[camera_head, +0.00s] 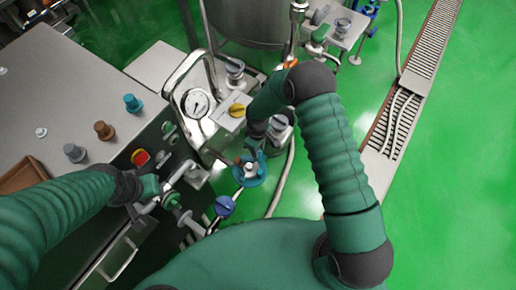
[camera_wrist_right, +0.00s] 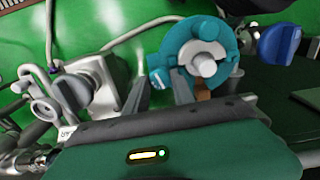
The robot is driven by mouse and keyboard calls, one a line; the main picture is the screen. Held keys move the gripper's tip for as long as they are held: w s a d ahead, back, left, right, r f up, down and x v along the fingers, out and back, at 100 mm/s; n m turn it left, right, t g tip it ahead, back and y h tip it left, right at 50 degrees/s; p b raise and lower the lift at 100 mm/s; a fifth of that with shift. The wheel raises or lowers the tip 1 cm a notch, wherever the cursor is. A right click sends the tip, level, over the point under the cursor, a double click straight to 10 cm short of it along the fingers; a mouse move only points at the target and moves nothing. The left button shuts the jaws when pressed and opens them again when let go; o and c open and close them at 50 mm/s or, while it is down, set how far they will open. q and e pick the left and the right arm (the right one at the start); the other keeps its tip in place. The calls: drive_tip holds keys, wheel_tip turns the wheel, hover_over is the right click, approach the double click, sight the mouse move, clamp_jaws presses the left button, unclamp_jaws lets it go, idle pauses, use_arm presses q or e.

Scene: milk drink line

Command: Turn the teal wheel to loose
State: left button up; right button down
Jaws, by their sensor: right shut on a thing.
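The teal wheel (camera_head: 262,172) sits low in the middle of the head view, with a pale hub and stem at its centre. In the right wrist view the teal wheel (camera_wrist_right: 218,32) is just beyond my fingers, its hub facing the camera. My right gripper (camera_head: 254,154) reaches it from above. In the wrist view the right gripper (camera_wrist_right: 161,88) has its fingers around a part of the wheel's rim, shut on it. My left gripper (camera_head: 172,203) is at the lower left, beside the dark cabinet, apart from the wheel; its fingers are unclear.
A blue knob (camera_head: 224,206) is close below the wheel. A red knob (camera_head: 140,157) is on the cabinet. Teal, brown and grey pegs stand on the steel top (camera_head: 70,95). Green floor is open at right.

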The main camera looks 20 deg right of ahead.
drive_tip(key=shift+w+r+n, duration=0.15)
drive_tip(key=shift+w+n, duration=0.15)
drive_tip(key=shift+n, duration=0.8)
drive_tip(key=shift+a, duration=0.1)
drive_tip(key=c, duration=1.1)
unclamp_jaws()
drive_tip(key=shift+s, duration=0.1)
drive_tip(key=shift+o, duration=0.2)
wheel_tip(320, 180, up, 16)
drive_tip(key=shift+r, duration=0.2)
